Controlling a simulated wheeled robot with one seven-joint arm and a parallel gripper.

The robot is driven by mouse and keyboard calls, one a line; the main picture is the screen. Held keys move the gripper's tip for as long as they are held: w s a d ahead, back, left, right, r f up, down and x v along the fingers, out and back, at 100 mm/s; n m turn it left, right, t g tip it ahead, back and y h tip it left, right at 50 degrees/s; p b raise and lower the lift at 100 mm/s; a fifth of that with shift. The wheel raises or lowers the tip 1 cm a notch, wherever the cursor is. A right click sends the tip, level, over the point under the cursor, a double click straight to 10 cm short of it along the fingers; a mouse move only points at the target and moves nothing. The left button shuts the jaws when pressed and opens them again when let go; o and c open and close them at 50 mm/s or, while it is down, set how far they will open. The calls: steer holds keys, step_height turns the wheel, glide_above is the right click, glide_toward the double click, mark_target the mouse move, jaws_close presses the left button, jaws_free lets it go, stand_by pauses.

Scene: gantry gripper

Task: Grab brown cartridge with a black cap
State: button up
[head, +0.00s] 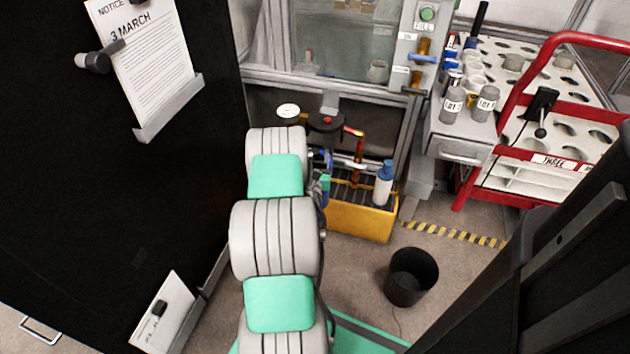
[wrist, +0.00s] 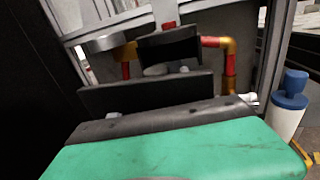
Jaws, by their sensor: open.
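A brown cylinder with a black bar-like end (head: 415,79) is on the grey panel right of the glass cabinet in the head view. It may be the cartridge, but it is too small to be sure. A similar brown piece (head: 424,47) with a blue end is just above it. My gripper (wrist: 157,70) shows in the wrist view as two dark jaws, apart, with no held object visible between them. A red and brass pipe is beyond them. In the head view my arm mostly hides the gripper, which is low and left of the panel.
A white bottle with a blue top (head: 384,184) stands on a yellow tray (head: 357,222); the bottle also shows in the wrist view (wrist: 288,108). A black bin (head: 411,277) stands on the floor. A red-framed cart (head: 540,170) is at right, a dark wall at left.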

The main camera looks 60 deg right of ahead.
jaws_close()
stand_by(0.6)
stand_by(0.8)
